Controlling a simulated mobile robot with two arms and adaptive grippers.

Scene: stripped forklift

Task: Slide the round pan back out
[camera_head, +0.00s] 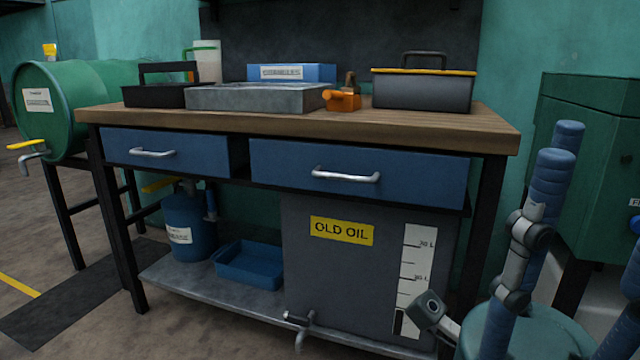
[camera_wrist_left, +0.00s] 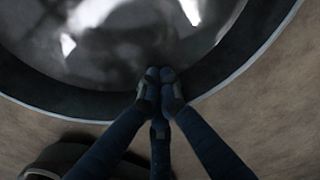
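The round pan (camera_wrist_left: 120,45) shows in the left wrist view as a wide dark rim around a shiny grey inside with bright reflections. Only its near part is in that view. The fingers of my left gripper (camera_wrist_left: 159,95) come together at the near rim. Two fingertips lie over the rim and a third sits lower, at its outer edge. They look closed on the rim.
A workbench (camera_head: 300,122) with blue drawers carries trays and toolboxes. Below it are a grey old oil tank (camera_head: 375,275) with a tap, a blue tray (camera_head: 248,265) and a blue container (camera_head: 188,228). A green drum (camera_head: 80,95) is at left, a green cabinet (camera_head: 590,150) at right.

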